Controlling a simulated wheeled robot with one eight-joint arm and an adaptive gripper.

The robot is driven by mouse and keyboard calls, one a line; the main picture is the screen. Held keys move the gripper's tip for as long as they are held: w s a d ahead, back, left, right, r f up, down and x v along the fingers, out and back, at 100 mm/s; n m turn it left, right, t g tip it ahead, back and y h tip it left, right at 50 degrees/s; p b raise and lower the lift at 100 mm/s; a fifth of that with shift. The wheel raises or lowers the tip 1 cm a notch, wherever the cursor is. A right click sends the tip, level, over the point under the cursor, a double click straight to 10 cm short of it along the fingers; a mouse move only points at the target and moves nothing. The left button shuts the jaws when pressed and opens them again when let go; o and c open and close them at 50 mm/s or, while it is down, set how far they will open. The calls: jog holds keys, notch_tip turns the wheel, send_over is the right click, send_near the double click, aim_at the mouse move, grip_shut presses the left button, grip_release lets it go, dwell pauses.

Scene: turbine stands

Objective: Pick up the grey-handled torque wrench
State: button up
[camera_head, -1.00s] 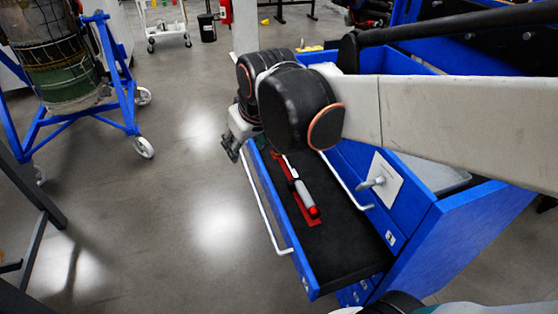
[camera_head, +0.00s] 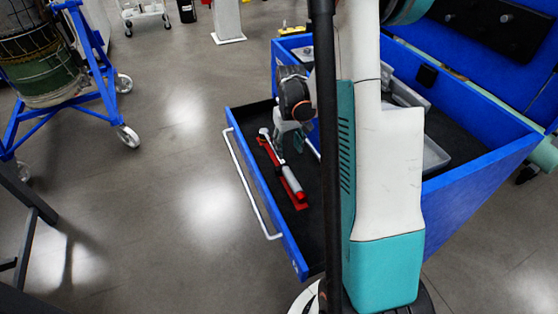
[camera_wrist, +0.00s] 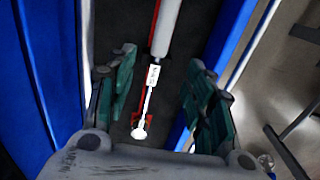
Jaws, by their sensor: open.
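The torque wrench (camera_head: 290,182) lies in the open blue drawer, with a grey handle, a red end and a silver shaft. It rests along a red strip (camera_head: 267,149) on the dark drawer floor. In the wrist view the wrench (camera_wrist: 165,30) runs from the top middle down to its round head, which lies between my fingers as seen from above. My gripper (camera_wrist: 160,80) is open and empty, fingers spread on either side of the shaft. In the head view my gripper (camera_head: 282,142) is over the far part of the drawer, beside the wrench head, partly hidden.
The drawer (camera_head: 262,205) has a blue front with a white bar handle (camera_head: 245,185). The blue cabinet (camera_head: 480,175) stands to the right with a grey tray (camera_head: 432,155) on top. A blue wheeled stand (camera_head: 85,100) is at the left. Grey floor between is clear.

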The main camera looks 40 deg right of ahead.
aim_at(287, 170)
notch_tip(287, 170, down, 9)
jog(key=b, duration=0.3)
notch_tip(287, 170, down, 5)
jog(key=b, duration=0.3)
grip_shut()
